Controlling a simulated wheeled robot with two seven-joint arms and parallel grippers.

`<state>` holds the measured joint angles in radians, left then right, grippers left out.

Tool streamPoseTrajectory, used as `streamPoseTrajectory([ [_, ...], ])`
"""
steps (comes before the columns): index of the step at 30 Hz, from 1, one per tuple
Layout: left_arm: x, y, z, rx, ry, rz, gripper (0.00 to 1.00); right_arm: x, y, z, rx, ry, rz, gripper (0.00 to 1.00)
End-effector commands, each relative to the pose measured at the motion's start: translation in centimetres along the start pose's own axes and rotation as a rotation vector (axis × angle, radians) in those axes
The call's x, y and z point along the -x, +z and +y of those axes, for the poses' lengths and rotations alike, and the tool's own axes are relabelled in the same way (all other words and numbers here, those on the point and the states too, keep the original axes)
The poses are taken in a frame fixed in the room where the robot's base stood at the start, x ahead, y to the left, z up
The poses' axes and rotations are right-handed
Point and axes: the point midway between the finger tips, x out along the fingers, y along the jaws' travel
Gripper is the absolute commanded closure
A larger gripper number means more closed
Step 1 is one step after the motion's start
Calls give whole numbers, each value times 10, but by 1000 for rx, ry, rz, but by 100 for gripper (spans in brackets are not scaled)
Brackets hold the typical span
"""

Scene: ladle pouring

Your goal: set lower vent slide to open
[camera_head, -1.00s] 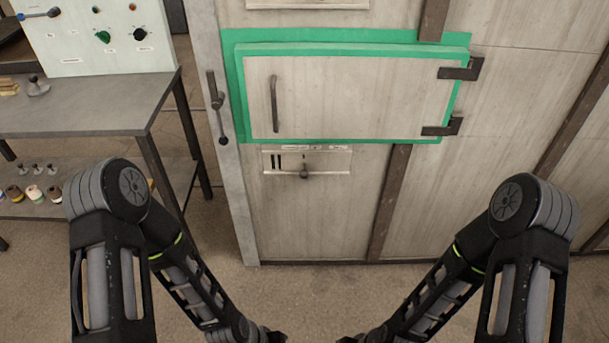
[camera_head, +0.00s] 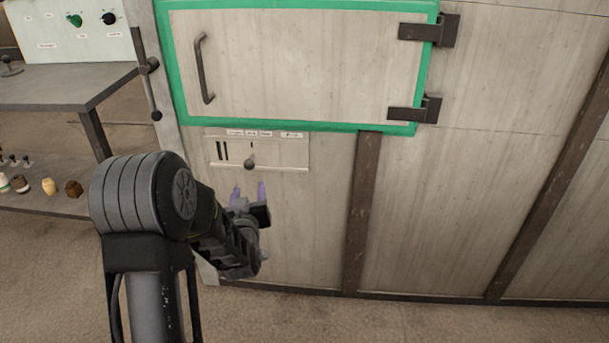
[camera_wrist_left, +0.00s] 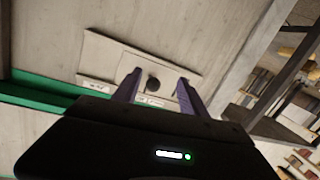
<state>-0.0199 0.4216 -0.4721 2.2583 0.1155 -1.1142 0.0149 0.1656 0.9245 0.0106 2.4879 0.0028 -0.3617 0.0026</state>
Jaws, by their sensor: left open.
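The lower vent slide is a pale plate (camera_head: 290,154) with dark slots and small labels, set in the panel below the green-framed door. Its dark round knob (camera_head: 250,163) sits near the middle of the plate's lower edge. My left gripper (camera_head: 248,188) is open, with its purple fingertips just below the knob in the head view. In the left wrist view the knob (camera_wrist_left: 153,84) shows between the two open fingers (camera_wrist_left: 156,82), apart from both. The labels are too small to read. My right gripper is not in view.
The door (camera_head: 300,60) with a green frame, a bar handle (camera_head: 203,68) and dark hinges is above the vent. A lever (camera_head: 149,66) is on the post at left. A grey workbench (camera_head: 60,88) stands further left. The panel right of the vent is clear.

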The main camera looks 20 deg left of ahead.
Motion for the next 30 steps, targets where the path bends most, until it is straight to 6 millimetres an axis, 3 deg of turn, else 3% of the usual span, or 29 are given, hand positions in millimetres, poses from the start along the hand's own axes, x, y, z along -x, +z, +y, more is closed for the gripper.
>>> streamPoseTrajectory([
  [3, -1, -22, -4, 3, -11, 78, 50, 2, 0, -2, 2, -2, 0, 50],
  [6, 0, -29, -4, 4, -10, 109, 50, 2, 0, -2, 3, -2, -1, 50],
  [19, -4, -30, -3, 5, -8, 114, 50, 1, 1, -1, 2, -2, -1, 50],
  [30, -53, -34, -3, 4, -8, 115, 50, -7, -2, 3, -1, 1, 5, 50],
])
